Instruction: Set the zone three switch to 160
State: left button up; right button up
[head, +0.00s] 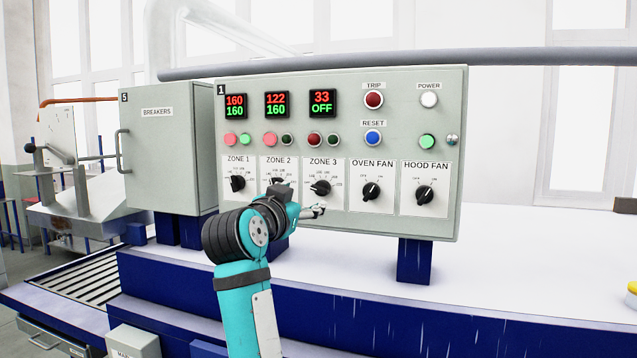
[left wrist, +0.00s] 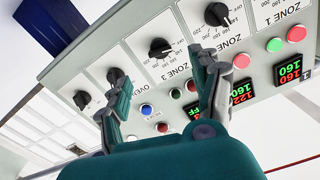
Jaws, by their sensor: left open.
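The zone three switch (head: 320,188) is a black rotary knob on a white scale plate labelled ZONE 3, on the grey control panel (head: 390,235). Its display (head: 322,103) reads 33 in red over OFF in green. My left gripper (head: 316,211) is in front of the panel, just below the knob in the head view. In the left wrist view the gripper (left wrist: 162,72) has its fingers apart and empty. The zone three knob (left wrist: 160,48) shows beyond and between the fingertips, apart from them. My right gripper is in neither view.
The zone 1 knob (head: 237,184) and zone 2 knob sit left of zone 3; my gripper partly covers zone 2. The oven fan knob (head: 371,191) and hood fan knob (head: 425,195) are to the right. A breakers cabinet (head: 165,165) stands left of the panel.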

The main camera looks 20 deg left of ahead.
aim_at(318, 191)
pick_arm(q)
jog(key=w+p, duration=0.2)
jog(key=w, duration=0.3)
jog(key=w+p, duration=0.2)
jog(key=w, duration=0.2)
jog(key=shift+w+d+r, duration=0.2)
jog(key=shift+w, duration=0.2)
jog(key=shift+w+f+p, duration=0.15)
jog(key=shift+w+p, duration=0.25)
jog(key=shift+w, duration=0.15)
jog(key=c, duration=1.2)
